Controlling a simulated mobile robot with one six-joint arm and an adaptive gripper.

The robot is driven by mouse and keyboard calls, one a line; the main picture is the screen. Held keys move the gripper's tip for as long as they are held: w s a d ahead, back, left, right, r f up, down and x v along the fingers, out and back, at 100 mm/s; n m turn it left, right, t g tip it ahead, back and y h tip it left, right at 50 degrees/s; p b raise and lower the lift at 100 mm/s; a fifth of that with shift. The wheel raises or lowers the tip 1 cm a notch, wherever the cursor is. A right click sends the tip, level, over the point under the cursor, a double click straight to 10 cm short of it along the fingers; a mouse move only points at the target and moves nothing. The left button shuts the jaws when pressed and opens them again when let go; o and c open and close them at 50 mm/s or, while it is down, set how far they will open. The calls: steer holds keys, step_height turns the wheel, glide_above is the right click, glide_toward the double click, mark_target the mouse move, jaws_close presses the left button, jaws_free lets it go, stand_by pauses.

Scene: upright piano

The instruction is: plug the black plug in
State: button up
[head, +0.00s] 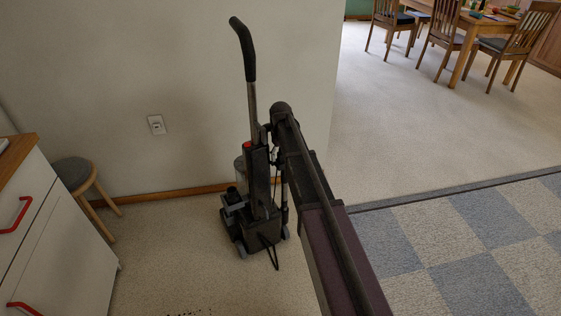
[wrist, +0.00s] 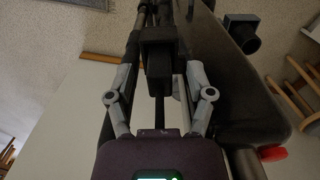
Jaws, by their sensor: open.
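A black block-shaped piece (wrist: 158,62), which looks like the black plug, shows between the fingers of my gripper (wrist: 158,22) in the wrist view. A thin dark strip runs from it toward the palm. My gripper is open, and I cannot tell whether either finger touches the block. In the head view my gripper (head: 274,150) is close against the upright vacuum cleaner (head: 258,185), mostly hidden by my arm. I cannot make out the plug clearly there. A white wall outlet (head: 157,124) is on the wall to the left of the vacuum.
A grey-topped stool (head: 72,171) and a white cabinet (head: 45,235) with red handles stand at the left. The vacuum's black handle (head: 243,48) rises beside my arm. A dining table (head: 487,26) and chairs stand at the far right. The carpet between is open.

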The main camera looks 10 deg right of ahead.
stand_by(0.4)
jaws_close()
steer(key=shift+r, duration=0.15)
step_height(320, 180, up, 3)
steer(key=p, duration=0.3)
steer(key=s+a+r+p, duration=0.1)
steer(key=s+p, duration=0.1)
steer(key=s, duration=1.4)
steer(key=shift+r, duration=0.35)
steer(key=shift+s+a, duration=0.1)
steer(key=shift+s, duration=0.05)
stand_by(0.3)
